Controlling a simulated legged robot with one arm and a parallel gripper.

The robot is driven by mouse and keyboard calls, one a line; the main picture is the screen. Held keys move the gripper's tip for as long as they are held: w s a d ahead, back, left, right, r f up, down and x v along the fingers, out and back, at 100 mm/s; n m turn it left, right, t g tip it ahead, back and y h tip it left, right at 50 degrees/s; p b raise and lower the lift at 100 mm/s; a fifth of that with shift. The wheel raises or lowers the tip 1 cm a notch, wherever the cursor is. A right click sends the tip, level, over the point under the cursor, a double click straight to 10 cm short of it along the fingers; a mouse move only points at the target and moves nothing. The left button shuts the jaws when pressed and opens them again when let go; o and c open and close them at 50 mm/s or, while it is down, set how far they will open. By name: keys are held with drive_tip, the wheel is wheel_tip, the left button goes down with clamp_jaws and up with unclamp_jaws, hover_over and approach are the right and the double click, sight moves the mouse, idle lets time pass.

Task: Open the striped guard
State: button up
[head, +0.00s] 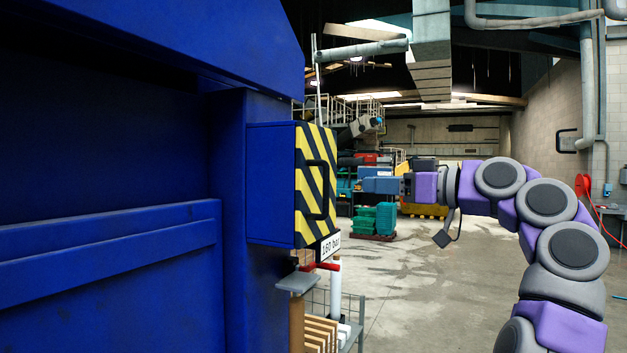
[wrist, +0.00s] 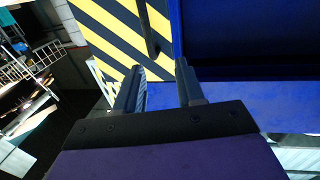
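The striped guard (head: 316,186) is a yellow-and-black panel on the side of a blue box on the blue machine. It looks shut against the box. A black bar handle (head: 319,190) stands out from its face. My gripper (head: 368,183) is to the right of the guard, apart from it and pointing towards it. In the wrist view, the two fingers (wrist: 157,74) are spread with nothing between them. The guard (wrist: 108,32) is ahead of them there, and its handle (wrist: 147,28) runs down towards the gap between the fingertips.
The large blue machine (head: 110,240) fills the left side. Green crates (head: 375,219) stand farther back. The concrete floor right of the machine is open.

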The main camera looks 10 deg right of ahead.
drive_tip(key=p, duration=0.1)
approach(328, 182)
drive_tip(key=w+d, duration=0.1)
drive_tip(key=w, duration=0.1)
drive_tip(key=w+a, duration=0.1)
drive_tip(key=a, duration=0.2)
drive_tip(key=w+a+p, duration=0.1)
drive_tip(key=w+a, duration=0.1)
drive_tip(key=a, duration=0.1)
drive_tip(key=w+a+p, duration=0.1)
drive_tip(key=w+a, duration=0.1)
drive_tip(key=a, duration=0.1)
drive_tip(key=shift+w+r, duration=0.1)
drive_tip(key=shift+w, duration=0.15)
drive_tip(key=shift+w+d+f+p, duration=0.1)
drive_tip(key=shift+w+d+p, duration=0.05)
drive_tip(key=shift+w+d, duration=0.15)
drive_tip(key=shift+w+d+f+p, duration=0.15)
drive_tip(key=shift+w+d, duration=0.05)
drive_tip(key=shift+d, duration=0.5)
drive_tip(key=shift+s+a+r, duration=0.1)
drive_tip(key=shift+a, duration=0.15)
drive_tip(key=shift+c, duration=0.2)
drive_tip(key=shift+a, duration=0.65)
drive_tip(key=c, duration=0.3)
drive_tip(key=shift+c, duration=1.4)
drive_tip(key=shift+d, duration=0.45)
clamp_jaws()
